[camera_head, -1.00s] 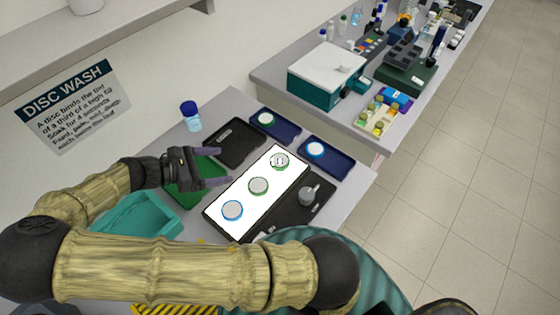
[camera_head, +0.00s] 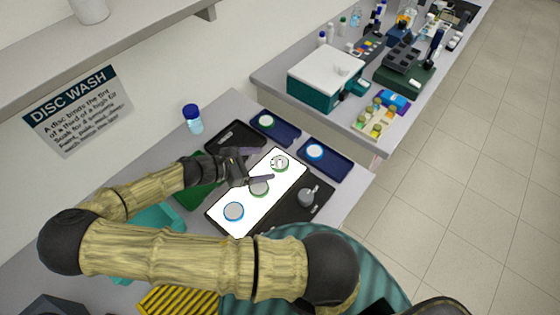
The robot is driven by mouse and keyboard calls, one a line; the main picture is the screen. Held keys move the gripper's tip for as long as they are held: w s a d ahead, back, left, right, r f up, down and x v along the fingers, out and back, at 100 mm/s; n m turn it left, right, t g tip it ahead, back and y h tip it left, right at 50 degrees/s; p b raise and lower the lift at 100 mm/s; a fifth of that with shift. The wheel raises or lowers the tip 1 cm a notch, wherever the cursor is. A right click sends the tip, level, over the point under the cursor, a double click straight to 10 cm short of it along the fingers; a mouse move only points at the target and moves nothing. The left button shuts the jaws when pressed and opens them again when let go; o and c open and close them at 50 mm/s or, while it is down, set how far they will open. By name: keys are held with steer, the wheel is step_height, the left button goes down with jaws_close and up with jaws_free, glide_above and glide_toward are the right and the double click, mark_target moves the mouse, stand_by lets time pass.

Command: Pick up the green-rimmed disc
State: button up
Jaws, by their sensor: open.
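Two green-rimmed discs lie on the white lit panel (camera_head: 213,214): a far one (camera_head: 280,162) with a dark mark on its face, and a middle one (camera_head: 259,188). A third green-rimmed disc (camera_head: 266,121) sits in the far blue tray. My gripper (camera_head: 266,164) is open and empty, its fingers reaching over the panel from the left. The far disc is just beyond the fingertips, to the right. The nearer finger passes over the top edge of the middle disc in the picture. Its height above the panel is hard to tell.
Blue-rimmed discs lie at the panel's near end (camera_head: 234,211) and in the right blue tray (camera_head: 314,151). A black tray (camera_head: 228,133) and a blue-capped bottle (camera_head: 193,120) are behind my gripper.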

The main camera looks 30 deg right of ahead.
mark_target(278, 163)
steer(key=shift+p+x, duration=1.05)
steer(key=shift+x, duration=1.5)
steer(key=shift+s+a+f, duration=0.1)
steer(key=shift+f, duration=0.05)
steer(key=c, duration=1.1)
